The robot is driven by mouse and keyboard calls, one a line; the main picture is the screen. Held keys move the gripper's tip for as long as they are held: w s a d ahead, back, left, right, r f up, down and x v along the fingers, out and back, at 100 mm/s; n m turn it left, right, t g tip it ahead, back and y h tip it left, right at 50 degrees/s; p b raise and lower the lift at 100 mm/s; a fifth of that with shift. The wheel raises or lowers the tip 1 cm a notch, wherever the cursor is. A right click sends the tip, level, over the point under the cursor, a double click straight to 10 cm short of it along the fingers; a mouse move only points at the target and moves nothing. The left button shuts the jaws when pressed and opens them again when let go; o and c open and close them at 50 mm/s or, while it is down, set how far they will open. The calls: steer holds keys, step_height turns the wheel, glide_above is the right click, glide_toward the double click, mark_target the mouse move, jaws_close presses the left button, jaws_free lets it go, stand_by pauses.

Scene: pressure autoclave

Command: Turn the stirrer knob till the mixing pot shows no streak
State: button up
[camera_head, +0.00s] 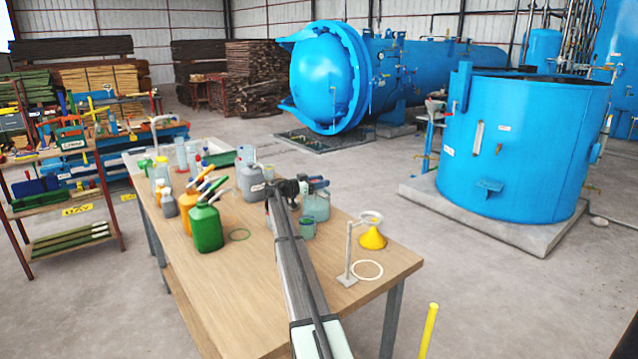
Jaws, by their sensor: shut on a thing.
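The mixing pot appears to be the translucent teal vessel (317,208) on the wooden table, just right of my arm's end. My gripper (306,184) is at the top of this vessel, dark and small in the view. It is shut on a small part there, which seems to be the stirrer knob. A dark blue piece with a bit of red shows beside the jaws. The knob is mostly hidden by the gripper, and its angle cannot be told. The pot's contents are too small to tell whether a streak shows.
The wooden table (262,320) holds a green jug (206,228), a grey jug (250,182), an orange bottle (186,208) and a small teal cup (307,228) near my arm. The front left tabletop is clear.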

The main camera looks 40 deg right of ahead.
steer(key=m+g+y, duration=0.1)
steer(key=m+g, duration=0.1)
steer(key=g, duration=0.1)
steer(key=m+g+y, duration=0.1)
steer(key=m+g, duration=0.1)
steer(key=g, duration=0.1)
steer(key=shift+s, duration=0.1)
steer(key=shift+s+a+m+g+y, duration=0.1)
steer(key=shift+s+m+g+y, duration=0.1)
steer(key=shift+m+g+y, duration=0.7)
steer(key=shift+s+a+m+g+y, duration=0.15)
steer(key=shift+m+g+y, duration=0.45)
steer(key=shift+g, duration=0.5)
steer(key=shift+s, duration=0.1)
steer(key=o, duration=1)
steer(key=shift+c, duration=0.2)
steer(key=shift+r, duration=0.1)
step_height(320, 180, up, 10)
steer(key=shift+f, duration=0.1)
